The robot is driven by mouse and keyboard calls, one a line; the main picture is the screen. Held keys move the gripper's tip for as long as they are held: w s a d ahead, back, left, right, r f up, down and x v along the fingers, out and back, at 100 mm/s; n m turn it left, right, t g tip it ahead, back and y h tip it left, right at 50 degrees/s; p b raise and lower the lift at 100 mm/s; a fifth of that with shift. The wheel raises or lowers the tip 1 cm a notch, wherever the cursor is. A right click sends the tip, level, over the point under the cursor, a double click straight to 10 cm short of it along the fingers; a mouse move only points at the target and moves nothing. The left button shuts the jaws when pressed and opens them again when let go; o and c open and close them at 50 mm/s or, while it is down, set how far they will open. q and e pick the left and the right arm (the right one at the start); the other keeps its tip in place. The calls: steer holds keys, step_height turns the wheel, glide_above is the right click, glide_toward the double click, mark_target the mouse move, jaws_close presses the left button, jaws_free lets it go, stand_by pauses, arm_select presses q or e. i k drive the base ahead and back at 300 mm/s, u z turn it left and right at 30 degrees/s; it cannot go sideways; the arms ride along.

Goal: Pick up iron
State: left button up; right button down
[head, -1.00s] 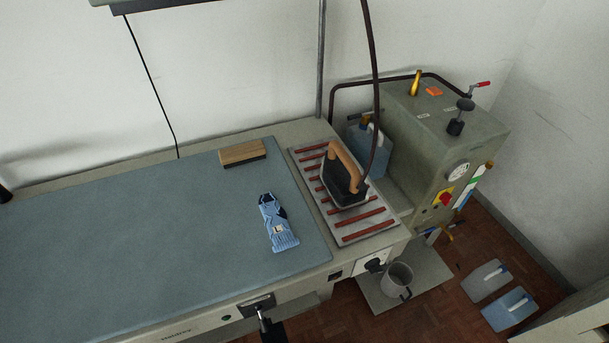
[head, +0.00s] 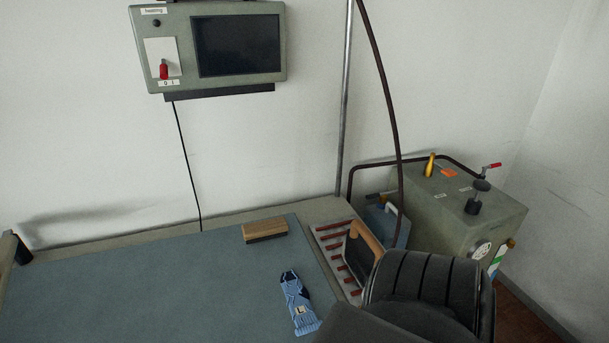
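The iron (head: 359,255), with a dark body and a tan handle (head: 366,238), stands on the rest with red bars (head: 329,235) at the right end of the table. A dark hose runs from it up along the wall. A large dark part of my arm covers the lower right of the view. It hides the right side of the iron and the front of the rest. Neither of my grippers shows, so I cannot see how near they are to the iron.
A wooden brush (head: 265,230) and a folded blue garment (head: 299,303) lie on the blue-grey table pad (head: 180,285). A boiler box (head: 455,207) and a blue container stand right of the table. A control panel (head: 215,45) hangs on the wall.

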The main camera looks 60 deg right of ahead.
mark_target(360, 250)
steer(key=u, duration=0.3)
steer(key=k, duration=2.1)
steer(key=z, duration=2.25)
steer(key=i, duration=0.5)
steer(key=z, duration=0.05)
